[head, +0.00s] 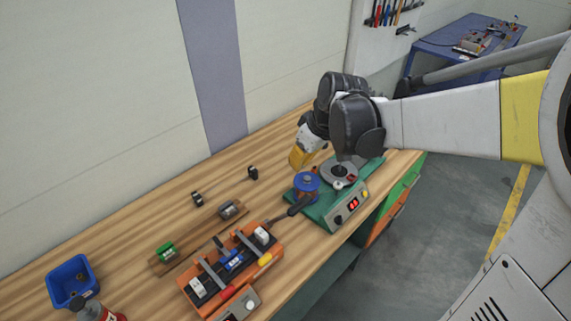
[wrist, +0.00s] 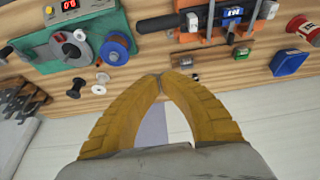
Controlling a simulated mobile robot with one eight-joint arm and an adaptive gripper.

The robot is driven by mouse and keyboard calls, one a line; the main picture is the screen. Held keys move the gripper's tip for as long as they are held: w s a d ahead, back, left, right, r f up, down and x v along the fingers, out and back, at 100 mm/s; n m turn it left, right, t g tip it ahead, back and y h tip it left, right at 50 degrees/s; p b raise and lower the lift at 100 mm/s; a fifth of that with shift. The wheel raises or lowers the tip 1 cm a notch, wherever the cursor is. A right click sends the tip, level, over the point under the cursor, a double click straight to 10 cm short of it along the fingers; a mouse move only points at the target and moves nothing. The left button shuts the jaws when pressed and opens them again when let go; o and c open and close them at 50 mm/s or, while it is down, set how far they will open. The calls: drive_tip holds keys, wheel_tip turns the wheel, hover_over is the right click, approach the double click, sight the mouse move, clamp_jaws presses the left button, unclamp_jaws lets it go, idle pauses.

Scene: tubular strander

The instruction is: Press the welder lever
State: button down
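The welder (head: 228,272) is an orange bench device with metal clamps and a blue part in its middle. Its lever ends in a black grip (head: 299,205) that sticks out to the upper right, close to the green machine. In the wrist view the black lever grip (wrist: 158,23) lies at the top, left of the orange welder body (wrist: 210,32). My gripper (head: 297,165) has yellow fingers and hangs over the bench, beyond the lever and apart from it. In the wrist view my gripper's fingertips (wrist: 160,76) meet with nothing between them.
A green machine (head: 322,217) with a blue spool (head: 306,183) and red display stands right of the lever. The wall is close behind.

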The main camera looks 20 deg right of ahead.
sight(287, 212)
wheel_tip(287, 212, down, 12)
drive_tip(key=b, duration=0.2)
drive_tip(key=shift+w+a+r, duration=0.15)
drive_tip(key=shift+w+r, duration=0.05)
drive_tip(key=shift+w, duration=0.05)
drive_tip(key=shift+f, duration=0.1)
idle(0.3)
